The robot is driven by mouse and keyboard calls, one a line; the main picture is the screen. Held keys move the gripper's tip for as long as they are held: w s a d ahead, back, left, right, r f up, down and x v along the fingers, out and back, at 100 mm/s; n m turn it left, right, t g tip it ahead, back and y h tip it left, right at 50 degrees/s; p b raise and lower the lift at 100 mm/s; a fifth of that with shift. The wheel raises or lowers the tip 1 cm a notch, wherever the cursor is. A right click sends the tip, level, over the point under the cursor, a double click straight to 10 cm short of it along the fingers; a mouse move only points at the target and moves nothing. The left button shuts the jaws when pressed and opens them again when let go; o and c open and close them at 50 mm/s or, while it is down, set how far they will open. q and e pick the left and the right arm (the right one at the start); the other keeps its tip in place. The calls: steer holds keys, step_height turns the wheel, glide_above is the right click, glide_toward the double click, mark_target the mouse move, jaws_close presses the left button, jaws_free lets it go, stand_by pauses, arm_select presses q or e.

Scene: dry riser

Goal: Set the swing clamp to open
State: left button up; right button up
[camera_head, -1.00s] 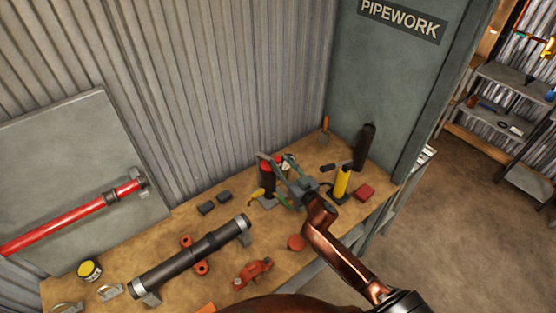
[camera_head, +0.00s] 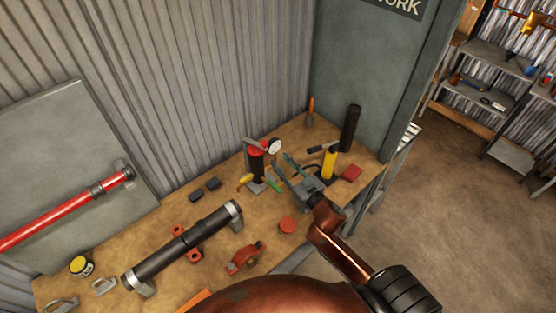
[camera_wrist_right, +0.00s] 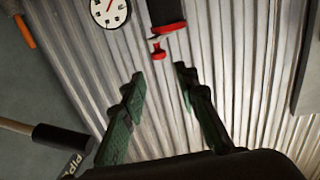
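A black column with a red top (camera_head: 255,158) stands at the back of the bench; I take it for the swing clamp but cannot be sure. A grey bar crosses its top. In the right wrist view the column (camera_wrist_right: 165,9) is upside down, with a small red knob past its red end. My right gripper (camera_head: 281,171) is open and empty, to the right of and in front of the column, apart from it. Its green fingers (camera_wrist_right: 160,92) show a clear gap. Whether the clamp is open or closed cannot be told. My left gripper is out of view.
A white gauge (camera_head: 273,147) is beside the column. A yellow cylinder (camera_head: 330,163), a black cylinder (camera_head: 350,128) and a red block (camera_head: 350,172) stand to the right. A dark pipe (camera_head: 185,245) lies across the left bench. The corrugated wall (camera_head: 200,90) closes the back.

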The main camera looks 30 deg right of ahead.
steer(key=shift+a+n, duration=0.4)
steer(key=shift+n, duration=0.3)
steer(key=shift+c, duration=0.6)
steer(key=a+n+b, duration=0.1)
steer(key=n, duration=0.3)
steer(key=s+a+n+b, duration=0.1)
steer(key=a+n, duration=0.1)
steer(key=n, duration=0.1)
steer(key=s+a+r+n+b, duration=0.1)
steer(key=n, duration=0.3)
steer(key=shift+a+n+b, duration=0.3)
steer(key=shift+a, duration=0.1)
jaws_close()
steer(key=w+d+n+p, duration=0.1)
steer(key=w+d+n, duration=0.1)
steer(key=w, duration=0.8)
steer(key=shift+w+d+f, duration=0.25)
steer(key=shift+w+f, duration=0.1)
